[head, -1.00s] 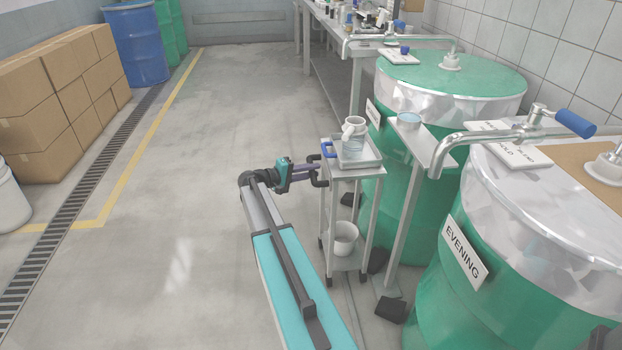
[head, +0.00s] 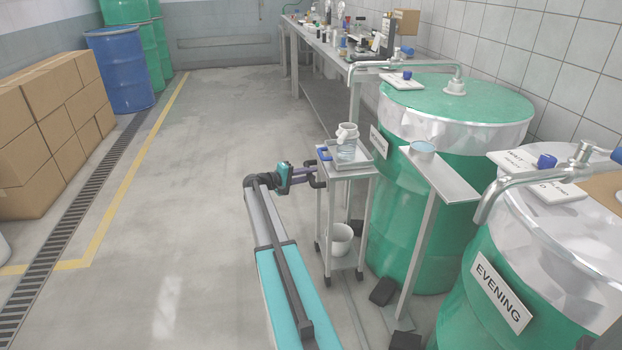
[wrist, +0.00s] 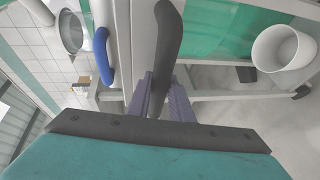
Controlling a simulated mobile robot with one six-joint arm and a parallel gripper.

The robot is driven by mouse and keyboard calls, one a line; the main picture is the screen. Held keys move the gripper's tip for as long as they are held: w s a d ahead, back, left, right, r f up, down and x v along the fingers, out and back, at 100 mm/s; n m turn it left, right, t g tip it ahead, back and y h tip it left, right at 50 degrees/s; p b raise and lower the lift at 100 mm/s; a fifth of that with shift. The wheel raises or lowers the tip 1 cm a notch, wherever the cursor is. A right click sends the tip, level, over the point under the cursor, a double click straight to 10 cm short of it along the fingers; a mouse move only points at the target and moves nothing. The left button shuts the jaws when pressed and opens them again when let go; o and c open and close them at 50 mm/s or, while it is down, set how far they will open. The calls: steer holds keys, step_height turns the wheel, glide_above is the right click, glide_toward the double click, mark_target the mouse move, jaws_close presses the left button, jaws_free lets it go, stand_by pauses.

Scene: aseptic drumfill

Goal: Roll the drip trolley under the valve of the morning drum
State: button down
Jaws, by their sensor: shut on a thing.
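The drip trolley (head: 329,215) is a narrow grey metal stand with a tray (head: 362,168) on top and a white bucket (head: 342,232) low down. A clear jug (head: 346,150) stands in the tray. My gripper (head: 312,173) is shut on the trolley's black handle (wrist: 168,45), at the trolley's left side. The farther green drum (head: 400,215) stands just right of the trolley; its label is partly cut off and hard to read. Its valve (head: 405,63) reaches left from the lid. Whether the spout is over the tray is unclear.
The nearer drum, labelled EVENING (head: 498,298), is at the lower right. A small shelf stand (head: 440,175) with black feet is between the drums, close to the trolley. A long bench (head: 325,50) runs behind. Cartons (head: 50,140) stand left; the middle floor is clear.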

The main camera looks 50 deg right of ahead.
steer(key=shift+w+d+r, duration=0.1)
steer(key=shift+w+d, duration=0.1)
steer(key=shift+w, duration=0.1)
steer(key=c, duration=1.6)
jaws_free()
steer(key=shift+d, duration=0.15)
steer(key=shift+s, duration=0.1)
steer(key=shift+a, duration=0.25)
steer(key=p+v, duration=0.1)
steer(key=v, duration=1.2)
steer(key=shift+a+r+p, duration=0.1)
steer(key=shift+a+p, duration=0.1)
steer(key=shift+p, duration=0.1)
